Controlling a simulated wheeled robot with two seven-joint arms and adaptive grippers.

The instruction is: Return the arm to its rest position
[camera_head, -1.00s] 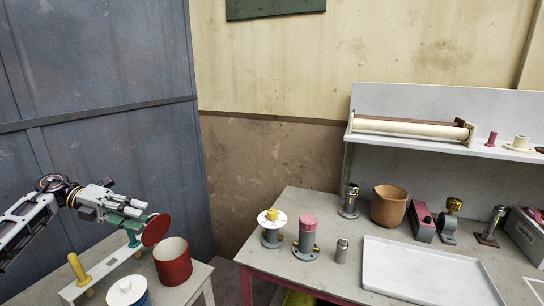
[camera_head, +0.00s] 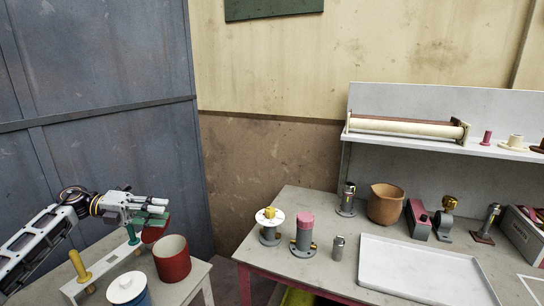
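My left gripper (camera_head: 152,216) is at the lower left, above the small table, with its green-padded fingers pointing right. A red disc (camera_head: 153,234) shows just below and behind the fingers, partly hidden by them. I cannot tell whether the fingers touch the disc, or how far apart they are. A teal post (camera_head: 132,236) stands below the gripper on a white stand (camera_head: 105,274), which also has a yellow post (camera_head: 79,264). My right gripper is out of view.
An open red pot (camera_head: 172,262) stands right of the stand, close to the gripper. A white-lidded blue pot (camera_head: 127,290) is in front. The right bench holds a white tray (camera_head: 420,273), flanged pipes (camera_head: 304,236) and an orange jug (camera_head: 386,204). A gap separates the tables.

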